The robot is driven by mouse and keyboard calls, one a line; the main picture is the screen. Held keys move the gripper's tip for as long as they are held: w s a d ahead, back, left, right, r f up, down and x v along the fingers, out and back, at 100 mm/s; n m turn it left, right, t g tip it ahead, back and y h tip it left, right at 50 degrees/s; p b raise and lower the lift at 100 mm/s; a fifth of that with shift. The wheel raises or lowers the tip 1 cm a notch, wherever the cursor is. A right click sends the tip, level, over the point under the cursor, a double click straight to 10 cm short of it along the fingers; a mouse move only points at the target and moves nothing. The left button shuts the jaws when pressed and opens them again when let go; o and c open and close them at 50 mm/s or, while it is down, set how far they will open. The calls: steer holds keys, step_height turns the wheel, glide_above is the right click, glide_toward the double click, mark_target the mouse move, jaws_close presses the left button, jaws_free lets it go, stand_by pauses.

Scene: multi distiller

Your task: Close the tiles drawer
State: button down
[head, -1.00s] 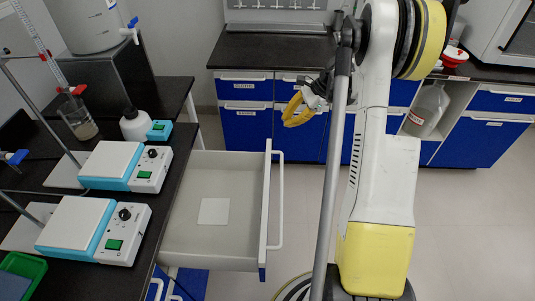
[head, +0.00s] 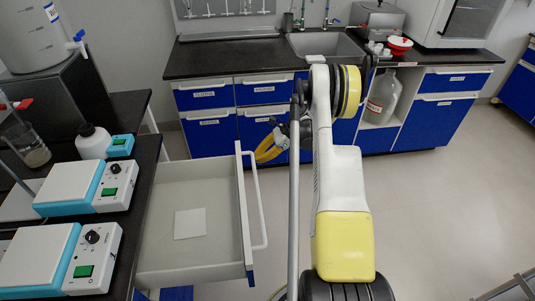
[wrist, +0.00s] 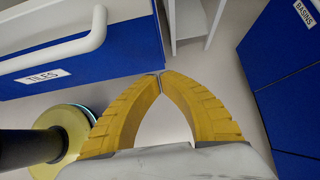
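The tiles drawer (head: 158,245) is pulled well out from under the left bench. A flat white tile (head: 190,223) lies in it. In the wrist view its blue front (wrist: 118,75) carries a "TILES" label (wrist: 42,76) and a white bar handle (wrist: 80,40). My gripper (head: 268,150) is near the far end of the drawer front, on its outer side, partly hidden behind my arm. In the wrist view its yellow fingertips (wrist: 163,73) meet with nothing between them. They look close to the front's right edge; contact cannot be told.
Blue cabinets (head: 210,130) with a sink (head: 325,43) stand along the back.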

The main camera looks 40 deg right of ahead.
mark_target(168, 166)
steer(key=shift+w+a+b, duration=0.35)
steer(key=shift+w+a, duration=0.25)
steer(key=shift+a, duration=0.25)
steer(key=shift+w+a+b, duration=0.3)
steer(key=shift+w+a, duration=0.25)
steer(key=shift+a, duration=0.25)
steer(key=w+a, duration=0.5)
steer(key=a, duration=0.3)
steer(key=w+a, duration=0.6)
steer(key=a, duration=0.3)
steer(key=w+a, duration=0.6)
steer(key=a, duration=0.2)
steer(key=shift+w+a, duration=0.2)
steer(key=shift+a, duration=0.2)
